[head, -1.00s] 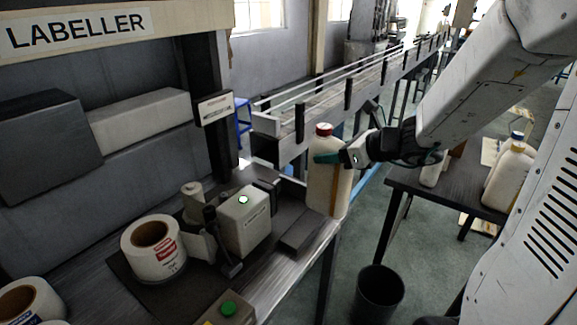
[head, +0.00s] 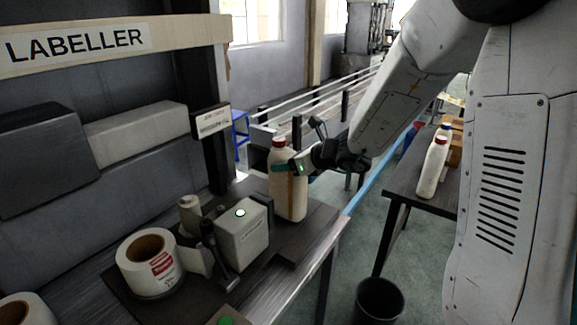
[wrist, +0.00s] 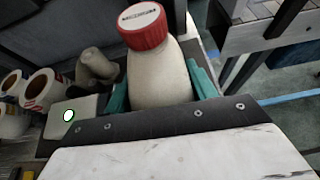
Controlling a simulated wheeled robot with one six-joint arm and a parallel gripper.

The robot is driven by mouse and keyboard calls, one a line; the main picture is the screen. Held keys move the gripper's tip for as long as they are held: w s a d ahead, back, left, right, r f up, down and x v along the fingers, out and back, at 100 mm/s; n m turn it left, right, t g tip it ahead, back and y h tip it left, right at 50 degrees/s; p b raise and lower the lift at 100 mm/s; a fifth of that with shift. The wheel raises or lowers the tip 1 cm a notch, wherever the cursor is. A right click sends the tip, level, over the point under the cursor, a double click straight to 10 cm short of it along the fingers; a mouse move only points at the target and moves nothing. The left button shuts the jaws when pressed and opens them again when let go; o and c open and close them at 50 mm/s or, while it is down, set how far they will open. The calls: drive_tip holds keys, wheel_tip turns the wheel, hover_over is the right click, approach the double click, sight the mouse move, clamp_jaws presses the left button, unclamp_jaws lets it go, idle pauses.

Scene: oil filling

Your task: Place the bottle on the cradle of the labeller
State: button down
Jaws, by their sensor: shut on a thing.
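The bottle (head: 288,192) is cream with a red cap and stands upright in the head view, over the right part of the labeller bench. My gripper (head: 289,168) is shut on its upper body, with teal fingers on either side. In the wrist view the bottle (wrist: 160,75) sits between the teal fingers (wrist: 160,90), red cap toward the top. The labeller (head: 243,232) is a pale box with a lit green button, just left of the bottle. The cradle cannot be made out clearly; the bottle hides part of the bench there. I cannot tell if the bottle's base touches anything.
A large label roll (head: 150,264) stands at the left on the bench (head: 318,240). A side table (head: 408,196) at the right holds another red-capped bottle (head: 432,168). A black bin (head: 379,301) stands on the floor below. A conveyor runs behind.

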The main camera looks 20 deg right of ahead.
drive_tip(key=shift+f, duration=0.6)
drive_tip(key=shift+c, duration=2.4)
unclamp_jaws()
drive_tip(key=shift+f, duration=0.15)
